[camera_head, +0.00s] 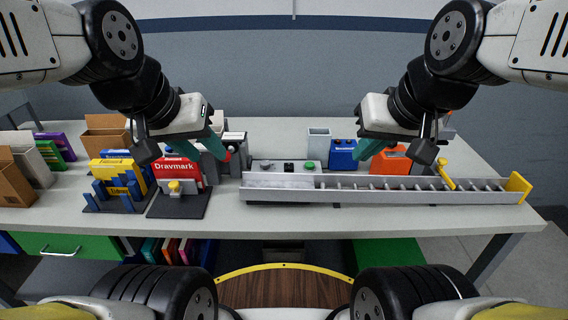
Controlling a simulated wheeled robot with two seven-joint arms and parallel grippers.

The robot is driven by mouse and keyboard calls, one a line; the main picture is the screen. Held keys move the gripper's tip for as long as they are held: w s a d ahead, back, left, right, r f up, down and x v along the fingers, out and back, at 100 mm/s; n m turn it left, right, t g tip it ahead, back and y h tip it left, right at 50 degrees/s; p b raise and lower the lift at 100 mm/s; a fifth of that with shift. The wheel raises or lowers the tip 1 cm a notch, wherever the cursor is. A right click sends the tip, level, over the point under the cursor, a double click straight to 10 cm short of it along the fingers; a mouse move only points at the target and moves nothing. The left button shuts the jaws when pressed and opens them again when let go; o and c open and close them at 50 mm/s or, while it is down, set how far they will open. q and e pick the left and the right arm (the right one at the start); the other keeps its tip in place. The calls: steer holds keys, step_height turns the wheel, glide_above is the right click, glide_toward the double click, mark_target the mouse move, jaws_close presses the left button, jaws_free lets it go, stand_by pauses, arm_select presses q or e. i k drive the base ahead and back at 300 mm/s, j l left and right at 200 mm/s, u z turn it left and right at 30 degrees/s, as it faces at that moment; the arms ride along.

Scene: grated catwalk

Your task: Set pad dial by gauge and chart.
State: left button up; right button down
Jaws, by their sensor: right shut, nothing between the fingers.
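My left gripper (203,152) is over the left-middle of the table, its teal fingers apart with nothing visible between them. My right gripper (370,150) is shut and empty, above the table behind the long trough. A dark pad (160,210) lies near the front edge, bearing a small block with a yellow knob (175,186); I cannot tell if this is the dial. A low panel with grey, black and green knobs (310,165) is partly hidden behind the trough. No gauge or chart can be made out.
A long grey trough (350,196) with crosswise ribs and yellow end pieces lies along the front right. A red Dravmark box (176,168), blue rack (113,205), blue box (342,158), orange box (391,161) and grey bin (318,146) crowd the table (420,218). The far right corner is clearer.

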mark_target(265, 164)
steer(key=i+j, duration=0.15)
steer(key=j, duration=0.25)
steer(key=i+j, duration=0.15)
steer(key=j, duration=0.2)
steer(key=i+j, duration=0.15)
steer(key=j, duration=0.25)
